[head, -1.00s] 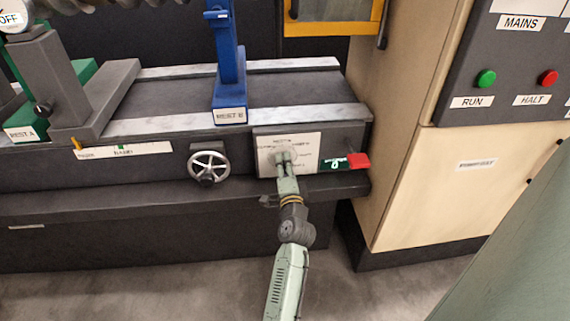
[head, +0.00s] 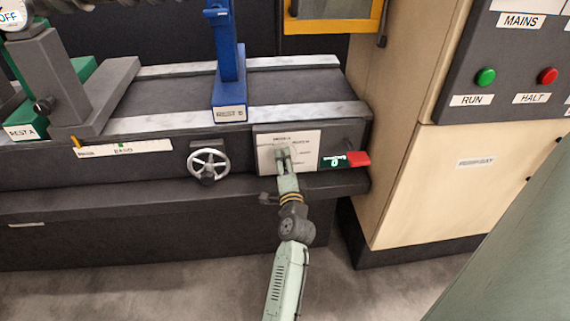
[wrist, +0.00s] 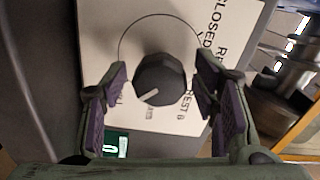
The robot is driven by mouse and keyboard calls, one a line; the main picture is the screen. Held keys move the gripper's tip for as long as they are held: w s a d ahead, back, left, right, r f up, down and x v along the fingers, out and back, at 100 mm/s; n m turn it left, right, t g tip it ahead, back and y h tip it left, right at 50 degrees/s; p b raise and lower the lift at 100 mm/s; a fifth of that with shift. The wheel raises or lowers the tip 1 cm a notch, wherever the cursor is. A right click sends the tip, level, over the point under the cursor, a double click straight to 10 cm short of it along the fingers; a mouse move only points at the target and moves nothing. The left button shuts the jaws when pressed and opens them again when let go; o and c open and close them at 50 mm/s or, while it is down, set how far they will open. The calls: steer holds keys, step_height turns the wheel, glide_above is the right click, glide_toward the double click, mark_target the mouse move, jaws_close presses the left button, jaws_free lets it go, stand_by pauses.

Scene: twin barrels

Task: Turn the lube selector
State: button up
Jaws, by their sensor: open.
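The lube selector is a dark, many-sided knob (wrist: 160,78) with a white pointer line, on a white label plate (wrist: 120,40). In the wrist view the pointer aims to the lower left. Printed words around it include CLOSED and REST B. My gripper (wrist: 160,76) is open, with one purple-padded finger on each side of the knob and visible gaps on both sides. I cannot tell the depth of the fingertips along the knob. In the head view my gripper (head: 283,155) is in front of the plate (head: 309,141) and hides the knob.
A spoked handwheel (head: 208,165) is left of the plate. A blue rest post (head: 229,75) stands on the bed above. The beige cabinet (head: 445,190) bounds the right side.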

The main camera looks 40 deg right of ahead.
steer(key=v, duration=1.2)
steer(key=shift+s, duration=0.1)
